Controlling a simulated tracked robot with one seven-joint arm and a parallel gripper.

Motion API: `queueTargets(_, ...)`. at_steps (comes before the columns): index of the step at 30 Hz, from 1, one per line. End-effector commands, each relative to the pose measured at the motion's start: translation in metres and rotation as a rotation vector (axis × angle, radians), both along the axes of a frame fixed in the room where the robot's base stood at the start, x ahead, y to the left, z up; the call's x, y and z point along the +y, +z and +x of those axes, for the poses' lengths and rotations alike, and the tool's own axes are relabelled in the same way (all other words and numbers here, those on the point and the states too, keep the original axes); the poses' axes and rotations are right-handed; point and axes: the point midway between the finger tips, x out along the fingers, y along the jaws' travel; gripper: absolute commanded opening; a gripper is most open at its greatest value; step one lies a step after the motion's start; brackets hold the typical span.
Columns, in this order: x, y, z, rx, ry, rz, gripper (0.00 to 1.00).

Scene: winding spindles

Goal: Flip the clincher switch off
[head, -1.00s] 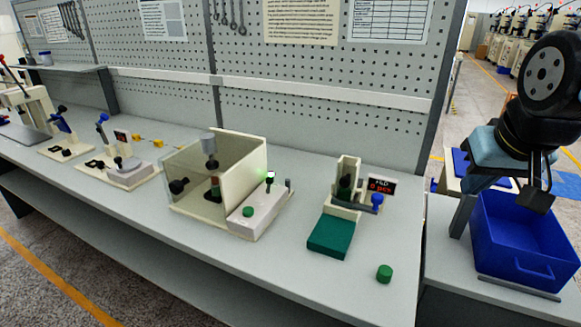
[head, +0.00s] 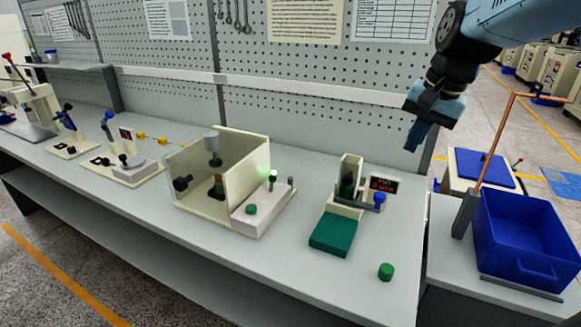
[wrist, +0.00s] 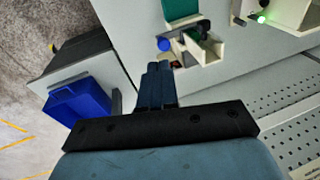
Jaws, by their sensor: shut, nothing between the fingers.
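I cannot tell for certain which machine is the clincher. A cream machine with a clear-fronted box (head: 254,152) stands mid-bench. Its front block (head: 256,214) carries a green button (head: 252,209), a lit green lamp (head: 273,175) and a small dark upright lever (head: 291,181). The lit lamp also shows at the top right of the wrist view (wrist: 262,17). My gripper (head: 414,146) is shut and empty, fingers pointing down, above the bench's right end, well right of this machine. Its closed fingertips show in the wrist view (wrist: 158,68).
A small cream fixture (head: 350,171) with a blue knob (head: 379,199), display (head: 384,184) and green pad (head: 334,234) stands between the machine and my gripper. A green cylinder (head: 386,271) is near the front edge. A blue bin (head: 527,226) and upright copper rod (head: 494,140) are right.

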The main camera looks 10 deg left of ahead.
Motion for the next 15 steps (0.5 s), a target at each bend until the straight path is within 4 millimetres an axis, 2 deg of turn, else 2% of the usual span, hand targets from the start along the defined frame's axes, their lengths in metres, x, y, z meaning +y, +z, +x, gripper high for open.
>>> queueTargets(3,0.014,-0.009,0.031,0.081,-0.068,0.061,0.0)
queueTargets(15,0.061,-0.049,0.126,0.372,-0.306,0.261,0.0)
